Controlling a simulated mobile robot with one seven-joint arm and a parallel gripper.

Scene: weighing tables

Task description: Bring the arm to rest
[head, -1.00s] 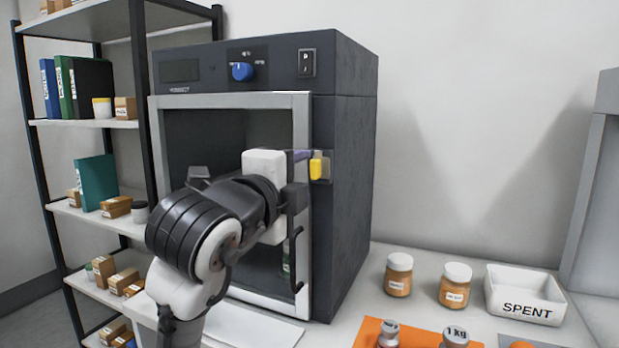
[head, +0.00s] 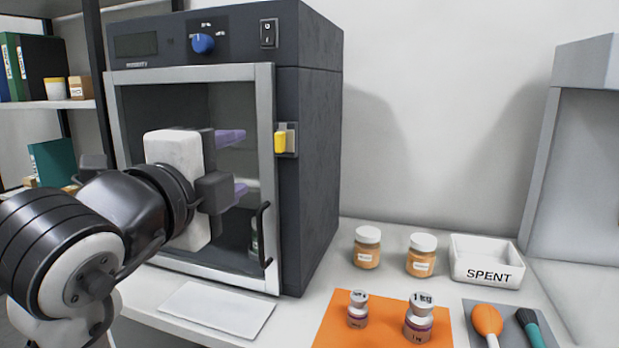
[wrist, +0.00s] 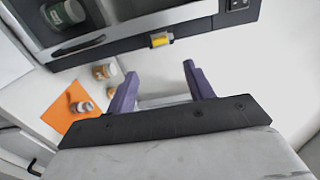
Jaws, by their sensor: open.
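My gripper (head: 232,163) is in front of the glass door of the dark grey cabinet (head: 312,165) in the head view. Its two purple fingers are apart, one above the other, with nothing between them. In the wrist view my gripper (wrist: 157,88) is also open and empty, with bare white wall beyond the fingers. The cabinet door (head: 190,270) looks shut, and the yellow latch (head: 281,142) is at its right edge, apart from the fingers.
Two jars with white lids (head: 367,248) (head: 421,255) and a white SPENT tray (head: 486,261) stand right of the cabinet. Weights (head: 419,318) stand on an orange mat (head: 382,336). A shelf rack (head: 60,104) is at the left. A white sheet (head: 217,310) lies before the cabinet.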

